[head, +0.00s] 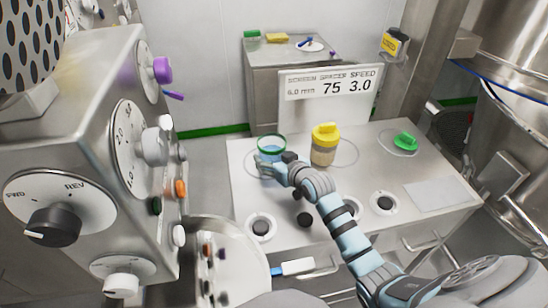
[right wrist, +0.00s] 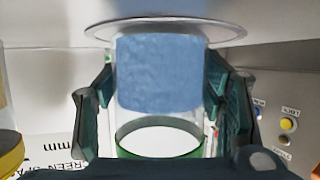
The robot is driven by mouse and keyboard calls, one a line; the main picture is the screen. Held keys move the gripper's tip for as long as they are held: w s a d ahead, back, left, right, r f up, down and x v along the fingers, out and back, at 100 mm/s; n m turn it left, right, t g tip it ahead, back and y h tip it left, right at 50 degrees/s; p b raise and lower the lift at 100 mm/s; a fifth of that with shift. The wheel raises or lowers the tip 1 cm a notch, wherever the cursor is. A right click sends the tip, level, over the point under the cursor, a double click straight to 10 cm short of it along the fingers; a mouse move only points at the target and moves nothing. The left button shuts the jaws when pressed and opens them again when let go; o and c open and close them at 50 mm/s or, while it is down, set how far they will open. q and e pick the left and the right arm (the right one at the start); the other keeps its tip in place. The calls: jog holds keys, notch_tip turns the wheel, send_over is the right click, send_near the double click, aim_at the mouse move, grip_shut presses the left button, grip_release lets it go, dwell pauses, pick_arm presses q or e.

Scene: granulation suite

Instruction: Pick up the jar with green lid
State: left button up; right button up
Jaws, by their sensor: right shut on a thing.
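The jar with a green rim (head: 271,142) stands at the left of the steel bench top, with blue contents. In the right wrist view the clear jar (right wrist: 160,75) appears upside down, with its blue fill and green ring at the bottom. My right gripper (head: 268,167) is shut on this jar, a finger on each side of its wall in the right wrist view (right wrist: 160,100). I cannot tell whether the jar's base touches the bench. A separate green lid-like piece (head: 405,141) lies at the right of the bench. My left gripper is not in view.
A yellow-lidded jar (head: 324,148) stands close to the right of the held jar. A sign (head: 330,83) reading 75 and 3.0 stands behind. A panel with knobs (head: 125,150) rises at the left. The bench's right front (head: 440,190) is mostly clear.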

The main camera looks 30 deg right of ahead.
notch_tip(320, 180, up, 20)
jog(key=p, duration=0.4)
jog(key=shift+p, duration=0.3)
jog(key=shift+w, duration=0.1)
dwell(0.8)
